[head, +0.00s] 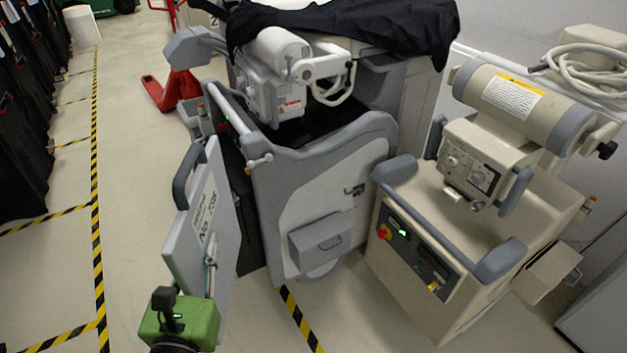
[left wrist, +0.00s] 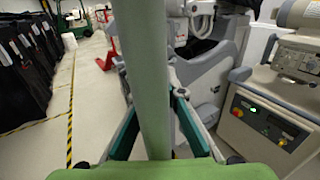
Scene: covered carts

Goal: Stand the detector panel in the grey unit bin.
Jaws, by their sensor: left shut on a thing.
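The detector panel (head: 192,235) is a flat light-grey slab with a dark handle and a printed label. It is held upright, slightly tilted, left of the grey unit (head: 330,200). My left gripper (head: 210,262), with a green body, is shut on the panel's lower part. In the left wrist view, the panel (left wrist: 145,75) shows edge-on as a tall bar between the teal fingers (left wrist: 155,125). A dark upright part (head: 250,232) of the grey unit's side shows just behind the panel; I cannot tell whether it is the bin. The panel hides part of that side. My right gripper is out of view.
A beige unit (head: 430,270) stands close on the right of the grey unit. A black cover (head: 350,25) lies over the grey unit's top. A red pallet jack (head: 175,90) is behind. Dark covered carts (head: 20,130) line the left. The taped floor lane (head: 125,180) is clear.

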